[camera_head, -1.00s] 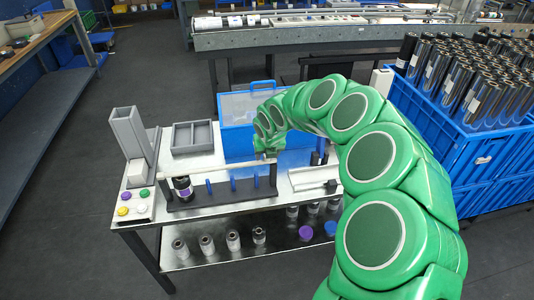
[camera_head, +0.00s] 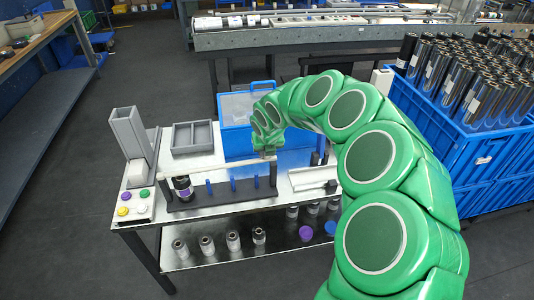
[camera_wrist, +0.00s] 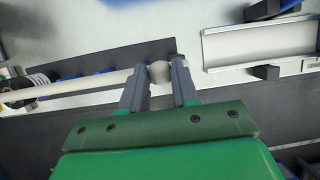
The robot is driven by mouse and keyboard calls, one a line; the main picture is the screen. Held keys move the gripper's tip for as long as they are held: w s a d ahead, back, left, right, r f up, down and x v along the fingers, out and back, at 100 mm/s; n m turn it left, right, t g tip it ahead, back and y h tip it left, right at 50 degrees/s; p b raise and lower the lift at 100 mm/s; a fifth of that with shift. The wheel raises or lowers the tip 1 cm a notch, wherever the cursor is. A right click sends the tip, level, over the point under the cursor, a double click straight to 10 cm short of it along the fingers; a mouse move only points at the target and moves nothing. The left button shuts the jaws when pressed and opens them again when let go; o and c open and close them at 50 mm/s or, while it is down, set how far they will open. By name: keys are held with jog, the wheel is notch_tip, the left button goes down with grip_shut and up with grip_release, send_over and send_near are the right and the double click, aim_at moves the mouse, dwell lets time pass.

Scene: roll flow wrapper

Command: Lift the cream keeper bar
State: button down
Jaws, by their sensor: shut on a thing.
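The cream keeper bar (camera_head: 220,167) is a long thin rod lying along the dark rack (camera_head: 221,199) with blue pegs on the table. In the wrist view the bar (camera_wrist: 85,87) runs in from the left and ends in a rounded knob (camera_wrist: 160,72). My gripper (camera_wrist: 160,78) is shut on this knob end, one finger on each side. In the head view my gripper (camera_head: 268,156) is at the bar's right end, mostly hidden behind my green arm's wrist. I cannot tell whether the bar is clear of its supports.
A blue box (camera_head: 237,141) stands behind the rack. A grey tray (camera_head: 192,138), a grey upright holder (camera_head: 128,132) and a button panel (camera_head: 133,204) are at the left. A light channel piece (camera_head: 313,178) lies at the right.

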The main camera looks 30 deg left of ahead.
jog(key=s+a+r+n+t+h, duration=0.1)
jog(key=s+a+r+t, duration=0.1)
jog(key=r, duration=0.4)
jog(key=s+a+r+t+h, duration=0.1)
jog(key=r+h, duration=0.1)
jog(key=r, duration=0.5)
jog(key=s+a+r+n+t+h, duration=0.1)
jog(key=s+a+r+t+h, duration=0.3)
jog(key=s+a+r, duration=0.9)
jog(key=shift+r+n+t, duration=0.3)
jog(key=shift+r+t, duration=0.4)
jog(key=shift+r, duration=0.45)
jog(key=c, duration=0.8)
grip_release()
jog(key=shift+c, duration=0.2)
jog(key=shift+r, duration=0.15)
jog(key=shift+a+r, duration=0.1)
jog(key=shift+r, duration=1)
jog(key=shift+r, duration=0.2)
